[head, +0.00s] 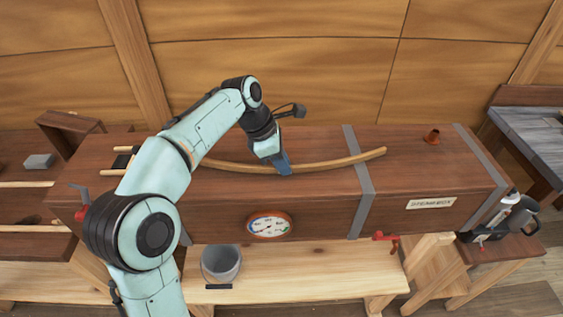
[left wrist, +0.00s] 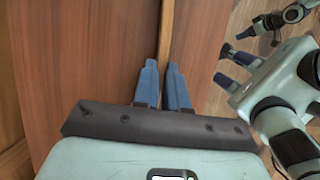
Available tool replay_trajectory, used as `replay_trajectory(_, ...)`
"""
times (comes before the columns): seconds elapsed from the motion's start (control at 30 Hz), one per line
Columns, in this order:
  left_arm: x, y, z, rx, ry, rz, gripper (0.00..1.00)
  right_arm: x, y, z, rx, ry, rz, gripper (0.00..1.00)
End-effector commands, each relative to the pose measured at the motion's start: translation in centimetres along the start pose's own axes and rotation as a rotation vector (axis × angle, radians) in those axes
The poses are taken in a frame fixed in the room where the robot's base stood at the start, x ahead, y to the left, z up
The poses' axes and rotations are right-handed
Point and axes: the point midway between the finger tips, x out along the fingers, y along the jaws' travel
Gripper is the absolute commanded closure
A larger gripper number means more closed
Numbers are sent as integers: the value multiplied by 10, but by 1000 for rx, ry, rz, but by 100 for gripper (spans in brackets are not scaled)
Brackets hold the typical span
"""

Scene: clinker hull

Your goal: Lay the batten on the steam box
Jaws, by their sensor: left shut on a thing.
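The batten (head: 340,162) is a long, thin, curved strip of light wood. My left gripper (head: 284,168) is shut on it near the middle, over the top of the steam box (head: 425,170). In the left wrist view the strip (left wrist: 167,35) runs up from between the blue fingers of that gripper (left wrist: 162,80). My arm hides the strip's left end in the head view. I cannot tell whether the strip touches the lid. The steam box is a long brown chest with grey metal straps, a name plate and a dial. My right gripper (left wrist: 230,66) shows empty and open in the left wrist view.
A grey kettle-like vessel (head: 523,215) is by the right end. A metal bucket (head: 221,264) stands on the bench in front. The lid right of the strip is mostly clear.

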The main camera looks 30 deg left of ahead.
Motion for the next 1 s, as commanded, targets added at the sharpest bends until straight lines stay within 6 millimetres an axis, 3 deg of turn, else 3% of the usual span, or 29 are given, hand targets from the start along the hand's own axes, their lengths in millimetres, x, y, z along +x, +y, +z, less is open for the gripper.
replay_trajectory(0.03, 3, -1, -3, -2, 4, -2, 100, 2, 1, 2, 1, -2, 1, 40)
replay_trajectory(0.1, 3, 0, -3, -3, 4, -2, 72, 2, 1, 2, 0, -2, 1, 40)
replay_trajectory(0.13, 3, 0, -3, -3, 4, -2, 63, 2, 1, 2, 0, -3, 1, 40)
replay_trajectory(0.43, 2, 0, -2, -2, 3, -1, 63, 1, 1, 1, 0, -2, 0, 40)
replay_trajectory(0.57, -8, 0, 0, -2, 1, 2, 63, -3, -2, -2, -1, 2, -1, 40)
replay_trajectory(0.83, -67, 2, 2, -1, -2, 8, 63, -21, -15, -21, -10, 25, -9, 40)
replay_trajectory(1.0, -98, 1, 0, -2, 1, 3, 63, -21, -15, -21, -10, 26, -9, 40)
